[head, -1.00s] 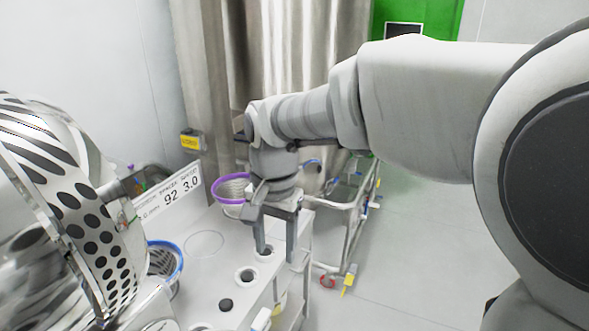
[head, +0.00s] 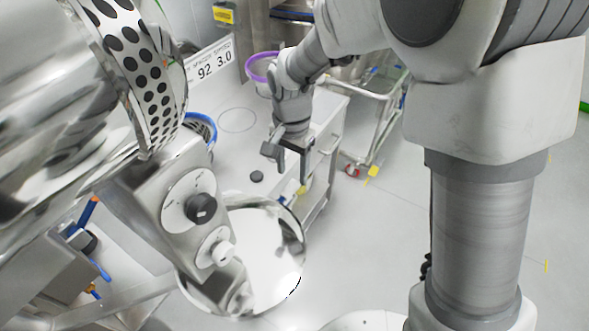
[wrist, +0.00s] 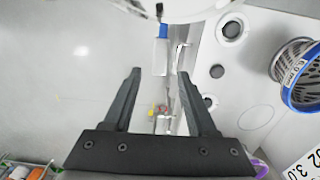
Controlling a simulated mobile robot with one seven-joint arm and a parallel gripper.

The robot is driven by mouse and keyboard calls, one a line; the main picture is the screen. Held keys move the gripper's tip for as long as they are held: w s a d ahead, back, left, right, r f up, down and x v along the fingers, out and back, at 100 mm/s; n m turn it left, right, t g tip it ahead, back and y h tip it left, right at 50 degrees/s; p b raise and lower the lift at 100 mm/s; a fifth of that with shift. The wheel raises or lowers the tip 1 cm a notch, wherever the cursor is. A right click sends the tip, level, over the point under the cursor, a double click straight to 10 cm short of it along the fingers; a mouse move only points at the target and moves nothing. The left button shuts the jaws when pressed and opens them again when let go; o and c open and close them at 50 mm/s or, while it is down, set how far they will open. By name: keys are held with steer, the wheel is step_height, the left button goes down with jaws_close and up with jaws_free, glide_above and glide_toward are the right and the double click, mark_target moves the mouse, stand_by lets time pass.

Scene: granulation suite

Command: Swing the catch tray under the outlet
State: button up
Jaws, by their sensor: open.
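A round, shiny shallow pan, which looks like the catch tray (head: 268,262), sits low in the head view, below and beside a grey control box (head: 165,190). A pale curved edge at the top of the wrist view may be its rim; I cannot be sure. My gripper (head: 287,162) is open and empty, pointing down above the bench's right edge, beyond the tray and apart from it. Its two fingers also show in the wrist view (wrist: 155,76) with nothing between them. I cannot pick out the outlet with certainty.
A large shiny machine with a perforated band (head: 150,85) fills the left. The white bench (head: 230,150) carries a blue-rimmed basket (head: 203,128) and a purple-rimmed one (head: 258,66). A metal cart (head: 385,100) stands behind. Grey floor (head: 370,230) on the right is clear.

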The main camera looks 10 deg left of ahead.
mark_target(292, 184)
steer(key=shift+f, duration=1.85)
jaws_close()
